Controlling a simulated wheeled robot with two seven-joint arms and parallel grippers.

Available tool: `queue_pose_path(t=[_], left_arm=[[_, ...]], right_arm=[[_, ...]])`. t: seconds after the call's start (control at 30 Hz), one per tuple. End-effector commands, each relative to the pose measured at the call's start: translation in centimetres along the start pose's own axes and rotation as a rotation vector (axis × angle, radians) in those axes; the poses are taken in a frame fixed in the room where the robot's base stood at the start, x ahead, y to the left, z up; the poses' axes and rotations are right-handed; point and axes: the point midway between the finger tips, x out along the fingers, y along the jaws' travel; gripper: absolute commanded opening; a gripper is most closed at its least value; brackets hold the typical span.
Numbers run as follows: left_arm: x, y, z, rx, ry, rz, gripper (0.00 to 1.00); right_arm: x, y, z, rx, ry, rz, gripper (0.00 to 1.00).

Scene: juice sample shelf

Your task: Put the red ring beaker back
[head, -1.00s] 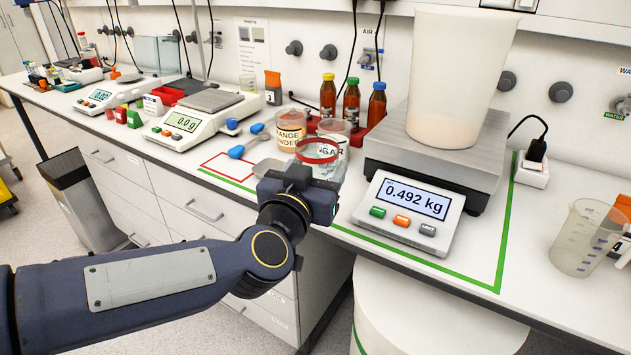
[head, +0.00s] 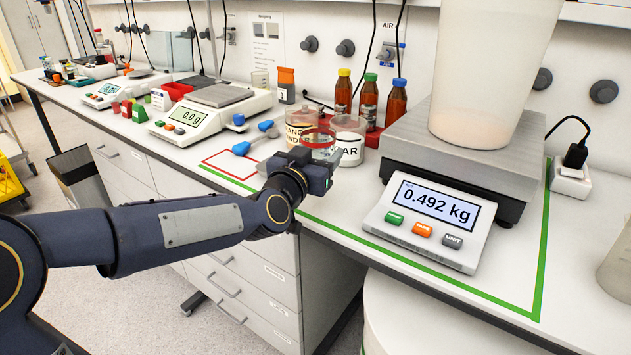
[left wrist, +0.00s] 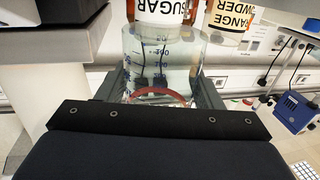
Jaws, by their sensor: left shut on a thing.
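The red ring beaker (head: 319,140) is clear, with a red band. My left gripper (head: 318,168) is shut on it and holds it upright in front of the jars. In the left wrist view the clear beaker (left wrist: 160,62) sits between the fingers, with blue marks and the red ring on its near side. My gripper hides part of it in the head view, and I cannot tell its exact height above the bench. A red outlined square (head: 203,161) lies on the bench, left of the gripper. My right gripper is not in view.
The orange powder jar (head: 299,133) and sugar jar (head: 350,143) stand close behind the beaker. A large scale (head: 428,215) bearing a big tub (head: 490,80) stands right. Bottles (head: 368,102) stand behind.

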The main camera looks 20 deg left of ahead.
Motion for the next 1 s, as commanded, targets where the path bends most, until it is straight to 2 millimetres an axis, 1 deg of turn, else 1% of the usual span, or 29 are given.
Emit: queue_pose_path(t=[0.03, 0.17, 0.27, 0.3, 0.4, 0.47, 0.73, 0.87, 0.9, 1.0], left_arm=[[0.3, -0.3, 0.5, 0.0, 0.001, -0.001, 0.33], [0.7, -0.6, 0.9, 0.0, 0.002, -0.002, 0.33], [1.1, -0.9, 1.8, 0.0, 0.001, -0.002, 0.33], [1.4, -1.2, 2.3, -0.001, 0.0, -0.003, 0.33], [1.2, -1.0, 4.0, 0.0, -0.001, -0.001, 0.33], [1.2, -1.0, 4.7, -0.001, 0.0, 0.0, 0.33], [1.2, -1.0, 4.7, -0.001, 0.004, -0.001, 0.33], [1.2, -1.0, 5.1, -0.001, 0.004, 0.0, 0.33], [1.2, -1.0, 5.0, -0.001, 0.003, 0.0, 0.64], [1.2, -1.0, 5.0, -0.001, 0.003, 0.0, 0.77]], right_arm=[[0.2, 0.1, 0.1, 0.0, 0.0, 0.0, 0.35], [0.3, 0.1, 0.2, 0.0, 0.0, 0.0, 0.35], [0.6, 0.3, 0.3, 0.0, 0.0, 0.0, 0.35], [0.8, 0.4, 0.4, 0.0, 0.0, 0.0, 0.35], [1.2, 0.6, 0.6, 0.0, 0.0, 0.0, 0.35], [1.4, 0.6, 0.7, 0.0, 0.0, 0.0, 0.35], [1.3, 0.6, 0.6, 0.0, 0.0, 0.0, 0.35], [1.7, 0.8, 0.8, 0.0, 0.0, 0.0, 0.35], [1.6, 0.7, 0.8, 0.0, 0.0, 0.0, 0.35], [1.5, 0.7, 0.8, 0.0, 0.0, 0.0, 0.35]])
